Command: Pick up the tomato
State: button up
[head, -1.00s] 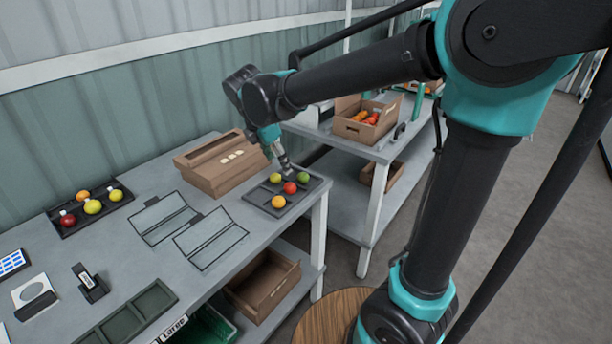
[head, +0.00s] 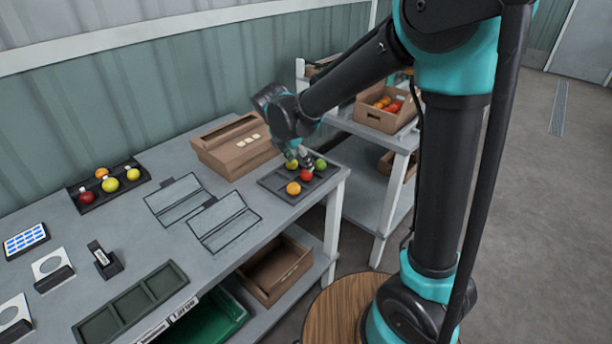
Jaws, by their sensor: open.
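A dark tray (head: 273,185) at the right end of the grey table holds several tomatoes. A red tomato (head: 306,175) lies in the middle right of it, an orange one (head: 293,188) at the front, a green one (head: 320,164) at the back right, and another green one (head: 291,164) at the back left, partly hidden by my gripper. My gripper (head: 307,166) is open, pointing down just above the red tomato. Its fingers are small here, and I cannot tell whether they touch a tomato.
A second dark tray (head: 133,177) with several labelled tomatoes stands at the back left. Two outlined panels (head: 225,221) lie mid-table. A shelf with a crate (head: 377,121) stands behind at right.

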aim_at(305, 171)
jog(key=shift+d+x, duration=0.15)
jog(key=shift+x, duration=1.2)
jog(key=shift+d+x, duration=0.1)
jog(key=shift+x, duration=1.25)
jog(key=shift+s, duration=0.1)
jog(key=shift+r, duration=0.1)
jog(key=c, duration=0.9)
